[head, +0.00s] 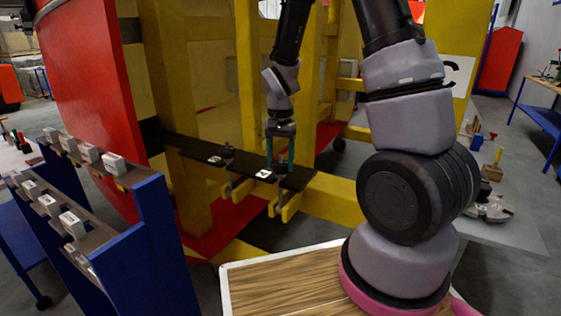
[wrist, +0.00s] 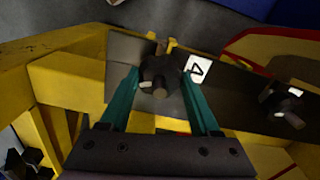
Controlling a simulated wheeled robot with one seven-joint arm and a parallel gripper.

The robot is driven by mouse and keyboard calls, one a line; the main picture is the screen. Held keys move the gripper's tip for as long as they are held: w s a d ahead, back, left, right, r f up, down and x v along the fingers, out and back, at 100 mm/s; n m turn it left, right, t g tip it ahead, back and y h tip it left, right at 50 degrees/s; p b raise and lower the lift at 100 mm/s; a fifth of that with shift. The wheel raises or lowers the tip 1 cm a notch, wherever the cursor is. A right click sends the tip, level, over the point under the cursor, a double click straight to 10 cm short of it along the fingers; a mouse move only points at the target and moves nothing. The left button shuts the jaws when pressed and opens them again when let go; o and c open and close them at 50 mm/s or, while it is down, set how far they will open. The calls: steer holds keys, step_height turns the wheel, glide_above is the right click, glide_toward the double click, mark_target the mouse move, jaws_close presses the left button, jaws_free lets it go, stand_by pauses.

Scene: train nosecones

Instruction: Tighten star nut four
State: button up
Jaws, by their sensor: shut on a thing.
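Star nut four is a dark lobed knob (wrist: 160,72) on a dark bar (wrist: 120,55), next to a white label marked 4 (wrist: 198,68). The label also shows in the head view (head: 264,174). My gripper (wrist: 162,82) points down at the bar, with one teal finger on each side of the nut, and is shut on it. In the head view my gripper (head: 280,160) is at the right part of the bar, and its fingers partly hide the nut.
A second star nut (wrist: 285,102) with its own label sits farther along the bar. Yellow frame posts (head: 247,80) rise behind the bar. A blue rack (head: 160,240) with several pale blocks stands at left. A wooden-topped surface (head: 290,292) is in front.

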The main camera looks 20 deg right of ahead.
steer(key=shift+m, duration=1.1)
steer(key=o, duration=1.4)
step_height(320, 180, up, 11)
steer(key=shift+f, duration=0.1)
